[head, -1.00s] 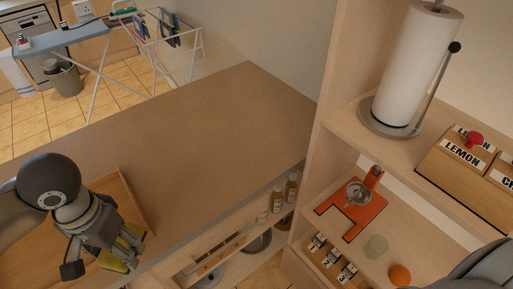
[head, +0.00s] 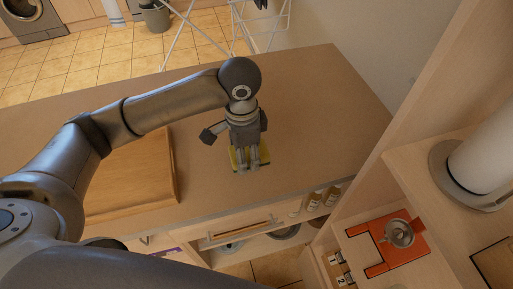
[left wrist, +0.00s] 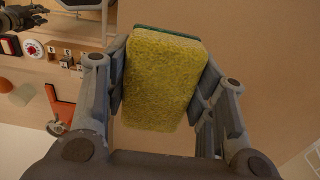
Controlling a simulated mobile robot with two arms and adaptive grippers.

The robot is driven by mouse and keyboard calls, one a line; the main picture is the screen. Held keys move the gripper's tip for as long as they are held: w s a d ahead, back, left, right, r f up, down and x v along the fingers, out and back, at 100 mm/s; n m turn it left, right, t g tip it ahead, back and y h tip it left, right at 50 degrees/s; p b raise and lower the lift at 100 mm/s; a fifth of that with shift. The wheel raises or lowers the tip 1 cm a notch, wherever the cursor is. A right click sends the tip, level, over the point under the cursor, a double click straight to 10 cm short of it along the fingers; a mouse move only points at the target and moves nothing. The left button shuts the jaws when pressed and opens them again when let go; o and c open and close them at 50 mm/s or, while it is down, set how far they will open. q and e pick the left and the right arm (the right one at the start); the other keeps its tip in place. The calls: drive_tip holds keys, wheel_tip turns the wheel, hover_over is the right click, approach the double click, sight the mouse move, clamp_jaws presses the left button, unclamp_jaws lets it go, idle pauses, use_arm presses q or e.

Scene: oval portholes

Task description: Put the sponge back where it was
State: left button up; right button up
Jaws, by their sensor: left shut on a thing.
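The sponge (left wrist: 160,80) is yellow with a green layer along its far edge in the left wrist view. My left gripper (left wrist: 158,92) is shut on it, with one finger on each side. In the head view, the left gripper (head: 248,168) points down over the brown counter (head: 300,110), right of the wooden tray (head: 130,175). The sponge shows there as yellow edges (head: 236,160) around the fingers. I cannot tell whether it touches the counter. A dark gripper, seemingly my right one (left wrist: 18,18), shows small at the left wrist view's upper left; its jaw state is unclear.
Bare counter lies around the sponge. Bottles (head: 314,200) stand on a shelf below the counter's front edge. At right are shelves with a paper towel roll (head: 490,150) and an orange-red stand (head: 383,243) holding a metal cup. A drying rack stands behind.

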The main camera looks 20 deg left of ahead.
use_arm(q)
drive_tip(key=w+f, duration=0.2)
drive_tip(key=w+f+p, duration=0.1)
drive_tip(key=w+f, duration=0.3)
drive_tip(key=w, duration=0.1)
drive_tip(key=shift+w+a, duration=0.1)
drive_tip(key=shift+a, duration=0.15)
drive_tip(key=shift+w+f+p, duration=0.3)
drive_tip(key=shift+w+f, duration=0.3)
drive_tip(key=shift+f, duration=1.65)
drive_tip(key=shift+f, duration=0.15)
drive_tip(key=o, duration=0.8)
drive_tip(key=shift+c, duration=0.2)
drive_tip(key=shift+r, duration=0.35)
wheel_tip(320, 180, up, 12)
drive_tip(key=b, duration=0.1)
drive_tip(key=shift+f, duration=0.15)
